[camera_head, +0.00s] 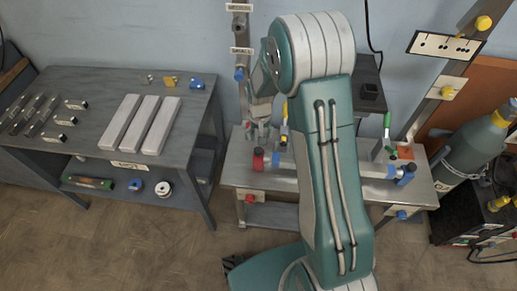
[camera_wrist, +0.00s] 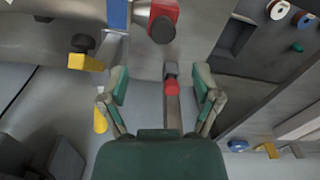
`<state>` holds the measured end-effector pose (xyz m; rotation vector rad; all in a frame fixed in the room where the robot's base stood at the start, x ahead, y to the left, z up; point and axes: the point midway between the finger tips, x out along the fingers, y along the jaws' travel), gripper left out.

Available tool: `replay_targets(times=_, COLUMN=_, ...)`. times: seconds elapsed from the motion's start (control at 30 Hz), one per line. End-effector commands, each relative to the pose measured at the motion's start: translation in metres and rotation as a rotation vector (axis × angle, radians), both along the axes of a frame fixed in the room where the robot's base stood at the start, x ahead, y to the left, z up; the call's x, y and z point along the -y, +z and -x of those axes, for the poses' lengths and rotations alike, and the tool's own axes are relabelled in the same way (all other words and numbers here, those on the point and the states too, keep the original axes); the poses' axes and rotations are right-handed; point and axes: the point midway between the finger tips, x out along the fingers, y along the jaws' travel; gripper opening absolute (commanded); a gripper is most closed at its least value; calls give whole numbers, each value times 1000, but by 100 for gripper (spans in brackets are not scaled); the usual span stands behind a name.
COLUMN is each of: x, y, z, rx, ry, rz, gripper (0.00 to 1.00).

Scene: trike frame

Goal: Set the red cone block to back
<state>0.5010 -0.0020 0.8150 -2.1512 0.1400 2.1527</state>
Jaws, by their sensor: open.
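My gripper (camera_head: 258,132) is over the left end of the steel workbench. In the wrist view my gripper (camera_wrist: 162,76) is open, its two green-padded fingers spread apart. A small red piece with a dark grey end (camera_wrist: 171,86) lies between the fingers on a narrow metal bar, without visible contact. A larger red block with a dark round knob (camera_wrist: 163,18) is beyond the fingertips, at the top of the wrist view. A red block (camera_head: 258,160) also shows in the head view at the bench's left end. I cannot tell which red piece is the cone block.
A blue piece (camera_wrist: 118,12) and a yellow clamp with a black knob (camera_wrist: 86,62) stand close to the left finger. A grey table (camera_head: 70,95) with white bars is at left. A gas cylinder (camera_head: 474,150) stands at right. My arm hides the bench's middle.

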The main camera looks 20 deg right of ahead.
Motion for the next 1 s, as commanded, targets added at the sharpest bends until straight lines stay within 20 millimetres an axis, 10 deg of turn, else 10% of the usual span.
replay_targets(times=0.4, x=-2, y=-74, z=1, rx=-2, ry=2, rz=2, gripper=81)
replay_targets(times=0.83, x=-2, y=-88, z=0, rx=1, ry=2, rz=1, gripper=81)
replay_targets(times=1.0, x=-2, y=-88, z=0, rx=0, ry=2, rz=1, gripper=14)
